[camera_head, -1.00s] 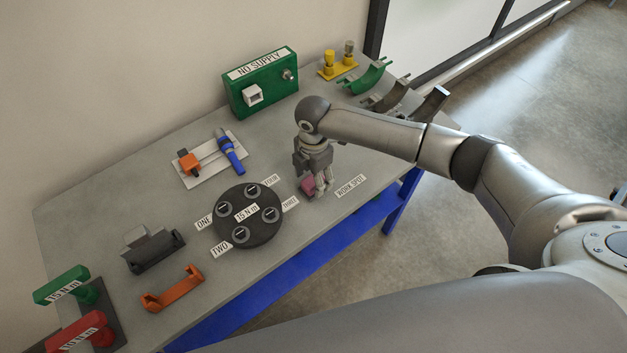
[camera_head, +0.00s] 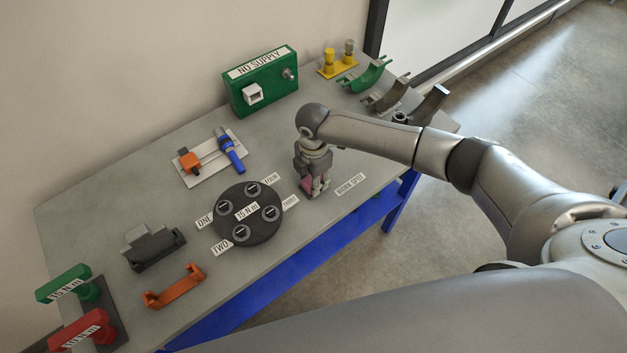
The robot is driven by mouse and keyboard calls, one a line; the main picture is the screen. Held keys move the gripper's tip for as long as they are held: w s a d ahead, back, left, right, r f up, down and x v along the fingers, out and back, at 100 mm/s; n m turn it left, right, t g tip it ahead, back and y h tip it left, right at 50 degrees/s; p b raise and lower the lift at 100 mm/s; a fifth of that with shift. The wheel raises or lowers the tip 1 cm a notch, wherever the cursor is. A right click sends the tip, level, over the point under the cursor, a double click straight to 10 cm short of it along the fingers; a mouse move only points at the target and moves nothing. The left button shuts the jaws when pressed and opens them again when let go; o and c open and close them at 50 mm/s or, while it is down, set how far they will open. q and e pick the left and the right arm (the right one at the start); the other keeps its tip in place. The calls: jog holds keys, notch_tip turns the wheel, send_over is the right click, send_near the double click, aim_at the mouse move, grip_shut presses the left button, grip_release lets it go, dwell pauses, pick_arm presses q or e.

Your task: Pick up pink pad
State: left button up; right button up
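The pink pad (camera_head: 306,185) is a small block at the work spot end of the grey table, just right of the round black plate. My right gripper (camera_head: 314,187) comes down over it from the arm at the right. Its fingers are close together with the pad between them and appear shut on it. The fingers hide part of the pad, and I cannot tell whether it is clear of the tabletop. My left gripper is not in view.
The round black plate (camera_head: 247,235) with several sockets is close on the left. The "WORK SPOT" label (camera_head: 350,184) lies to the right, with bare table around it. A green "NO SUPPLY" box (camera_head: 260,80) and a tool tray (camera_head: 199,178) stand farther back.

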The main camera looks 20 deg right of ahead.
jog(key=shift+r, duration=0.15)
jog(key=shift+w+r+b, duration=0.1)
jog(key=shift+r+b, duration=1.05)
jog(key=shift+r, duration=0.15)
jog(key=s+a+r+b, duration=0.2)
jog(key=s+r, duration=0.8)
jog(key=s, duration=0.4)
jog(key=shift+a+b, duration=0.2)
jog(key=shift+b, duration=0.2)
